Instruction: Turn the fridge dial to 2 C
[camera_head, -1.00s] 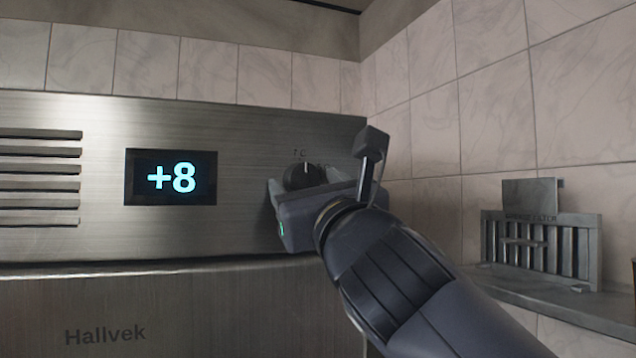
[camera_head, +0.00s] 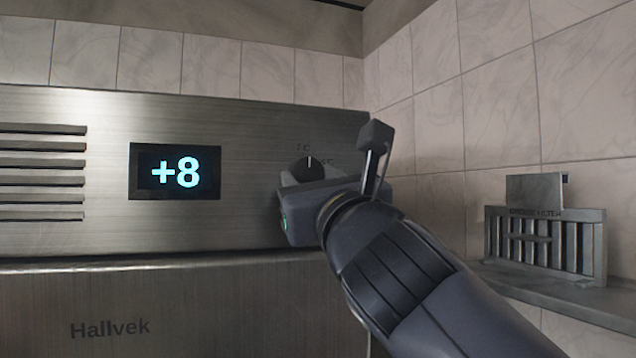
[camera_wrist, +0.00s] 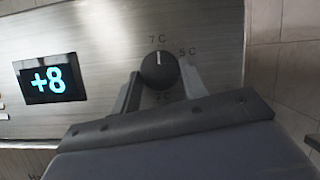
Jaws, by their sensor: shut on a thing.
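The fridge dial (camera_head: 308,166) is a round black knob with a white pointer line, on the brushed-metal panel right of the display. In the wrist view the dial (camera_wrist: 160,70) has its pointer upward, close to the 7 C mark, with 5 C at its upper right. The display (camera_head: 175,172) reads +8. My gripper (camera_wrist: 161,82) faces the panel, with one finger on each side of the dial, shut on it. In the head view my gripper (camera_head: 312,187) hides the dial's lower part.
A tiled wall (camera_head: 500,90) stands close on the right of the arm. A slotted metal rack (camera_head: 545,243) stands on a ledge at the right. Vent slots (camera_head: 40,170) lie left of the display. The panel between display and dial is clear.

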